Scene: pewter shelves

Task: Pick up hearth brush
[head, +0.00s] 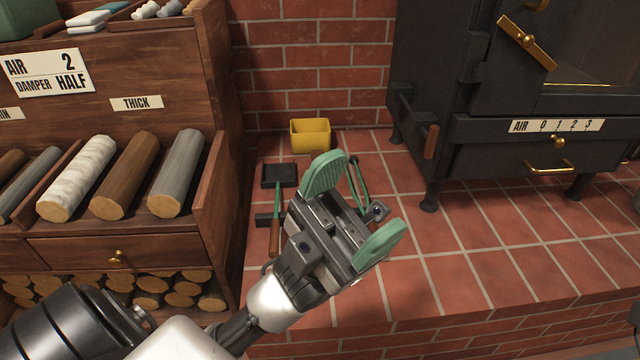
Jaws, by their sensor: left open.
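My left gripper (355,207) is open and empty over the red-tiled hearth, with its green fingertips spread apart. Just left of it lie hearth tools: a black pan (278,175) with a green shaft, and a dark block (265,219) beside that shaft. A brown handle (274,240) runs down from there, partly behind my gripper. The dark block may be the hearth brush's head, but I cannot tell for sure. Thin green rods (358,182) show behind the gripper, between its fingers, their lower part hidden. My right gripper is not in view.
A yellow bin (310,134) stands at the brick wall. A wooden log rack (214,190) with a drawer is close on the left. A black stove (470,120) on legs stands at the right. The tiles at front right are clear up to the hearth's front edge.

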